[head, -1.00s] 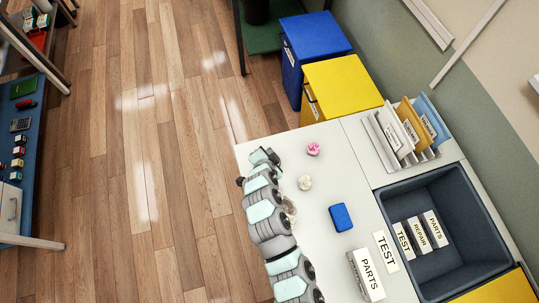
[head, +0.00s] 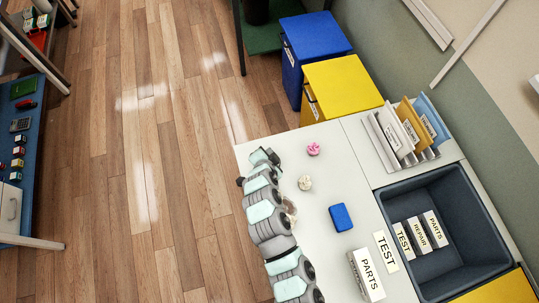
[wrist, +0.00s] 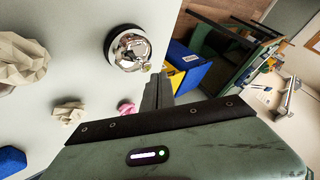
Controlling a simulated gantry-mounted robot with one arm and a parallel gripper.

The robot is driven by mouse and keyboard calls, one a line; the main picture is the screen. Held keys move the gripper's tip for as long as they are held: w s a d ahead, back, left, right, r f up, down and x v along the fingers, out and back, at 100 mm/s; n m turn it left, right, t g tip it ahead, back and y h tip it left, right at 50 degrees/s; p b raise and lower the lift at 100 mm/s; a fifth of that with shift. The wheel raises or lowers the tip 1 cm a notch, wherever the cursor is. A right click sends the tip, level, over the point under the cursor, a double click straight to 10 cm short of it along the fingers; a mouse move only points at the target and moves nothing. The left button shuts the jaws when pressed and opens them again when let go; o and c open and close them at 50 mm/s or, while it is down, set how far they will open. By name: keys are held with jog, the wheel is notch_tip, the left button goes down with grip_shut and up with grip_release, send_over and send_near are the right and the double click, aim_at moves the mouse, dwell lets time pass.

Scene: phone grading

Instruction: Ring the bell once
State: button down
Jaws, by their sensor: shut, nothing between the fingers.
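The bell (wrist: 129,48) is a shiny chrome dome on a dark round base, on the white table in the wrist view. In the head view I cannot make it out; my arm covers that part of the table. My gripper (wrist: 158,88) is shut and empty, its dark fingers together. In the wrist view the fingertips appear just below and right of the bell, apart from it in the picture; their height above the table is hard to tell.
Crumpled pink (head: 313,149) and cream (head: 304,183) papers and a blue block (head: 341,217) lie on the table (head: 265,143). A beige crumpled paper (wrist: 22,62) lies left of the bell. A dark bin (head: 382,200) and file rack (head: 390,155) stand to the right.

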dwell(0.4)
jog(key=shift+f+b, duration=0.4)
jog(key=shift+b, duration=0.05)
jog(key=shift+f+b, duration=0.4)
jog(key=shift+f, duration=0.1)
dwell(0.5)
jog(key=shift+r, duration=0.15)
jog(key=shift+r+p, duration=0.35)
jog(key=shift+r, duration=0.4)
jog(key=shift+r+p, duration=1.05)
jog(key=shift+r, duration=1.45)
